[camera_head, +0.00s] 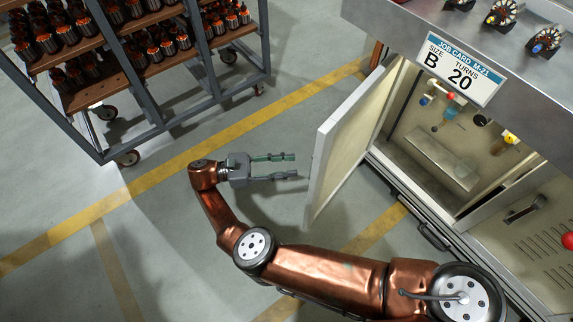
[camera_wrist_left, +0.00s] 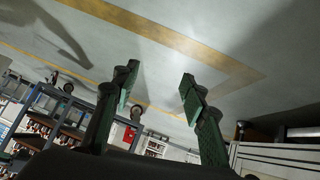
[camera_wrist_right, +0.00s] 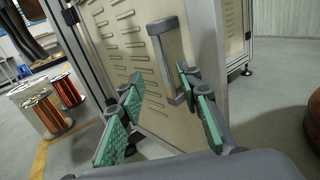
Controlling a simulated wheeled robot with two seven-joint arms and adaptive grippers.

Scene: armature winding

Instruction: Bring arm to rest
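My right gripper (camera_head: 284,167) is at the end of the copper-coloured arm, over the floor just left of the open cabinet door (camera_head: 347,143). Its fingers are apart with nothing between them. In the right wrist view the open right gripper (camera_wrist_right: 158,122) faces a beige louvred panel with a grey handle (camera_wrist_right: 168,60); I cannot tell whether it touches anything. My left gripper (camera_wrist_left: 157,100) shows only in its own wrist view, with green-padded fingers apart and empty, above the floor. The left arm is outside the head view.
A machine cabinet (camera_head: 430,130) with a job card (camera_head: 459,73) reading B, 20 turns stands at the right. Armatures (camera_head: 503,13) sit on its top. A wheeled rack (camera_head: 130,75) of armatures stands upper left. Wire spools (camera_wrist_right: 42,112) show in the right wrist view. Floor between is clear.

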